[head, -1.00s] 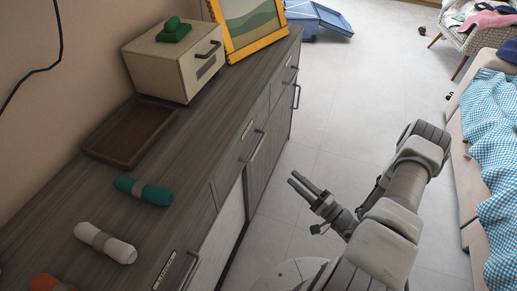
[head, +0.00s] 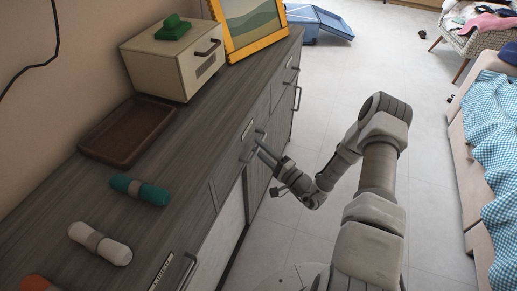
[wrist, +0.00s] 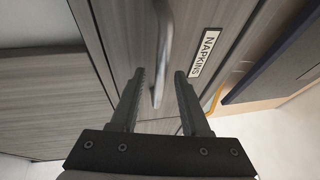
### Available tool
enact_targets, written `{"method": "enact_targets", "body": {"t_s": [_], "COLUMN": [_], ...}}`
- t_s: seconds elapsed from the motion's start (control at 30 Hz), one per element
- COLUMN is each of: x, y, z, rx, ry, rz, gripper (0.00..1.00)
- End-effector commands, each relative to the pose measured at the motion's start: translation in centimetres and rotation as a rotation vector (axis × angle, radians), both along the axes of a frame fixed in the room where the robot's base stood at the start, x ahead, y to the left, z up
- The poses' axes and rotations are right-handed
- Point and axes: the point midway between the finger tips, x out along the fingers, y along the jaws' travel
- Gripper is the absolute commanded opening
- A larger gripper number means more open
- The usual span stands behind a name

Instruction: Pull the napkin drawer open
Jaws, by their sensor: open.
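The napkin drawer (wrist: 120,45) has a grey wood-grain front and looks shut, flush with the cabinet. Its white "NAPKINS" label (wrist: 206,52) is beside the metal bar handle (wrist: 163,50) in the wrist view. My gripper (wrist: 160,76) is open, with one finger on each side of the handle as seen there. No finger clearly touches the bar, and how deep it sits between them is hard to tell. In the head view my gripper (head: 261,146) is at the cabinet's front, by the handle, which it partly hides.
On the cabinet top (head: 205,125) are a brown tray (head: 112,155), a cream box (head: 160,68) with a green item on it, a yellow picture frame (head: 265,47), and teal (head: 150,192) and white (head: 112,250) rolls. A sofa (head: 465,190) stands right.

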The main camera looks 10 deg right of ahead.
Motion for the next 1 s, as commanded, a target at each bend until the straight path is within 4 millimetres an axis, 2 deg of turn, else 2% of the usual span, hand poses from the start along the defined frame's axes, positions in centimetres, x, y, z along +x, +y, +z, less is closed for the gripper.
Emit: {"method": "enact_targets", "body": {"t_s": [0.13, 0.4, 0.47, 0.67, 1.0], "x": [0.75, 0.84, 0.83, 0.82, 0.80], "y": [0.50, 0.56, 0.56, 0.55, 0.55], "z": [0.20, 0.25, 0.25, 0.23, 0.26], "rx": [0.000, 0.001, 0.001, 0.001, 0.001], "ry": [-0.001, -0.001, -0.001, -0.001, -0.001], "rz": [0.000, 0.000, 0.000, 0.000, 0.000], "gripper": [0.46, 0.46, 0.37, 0.01, 0.00]}}
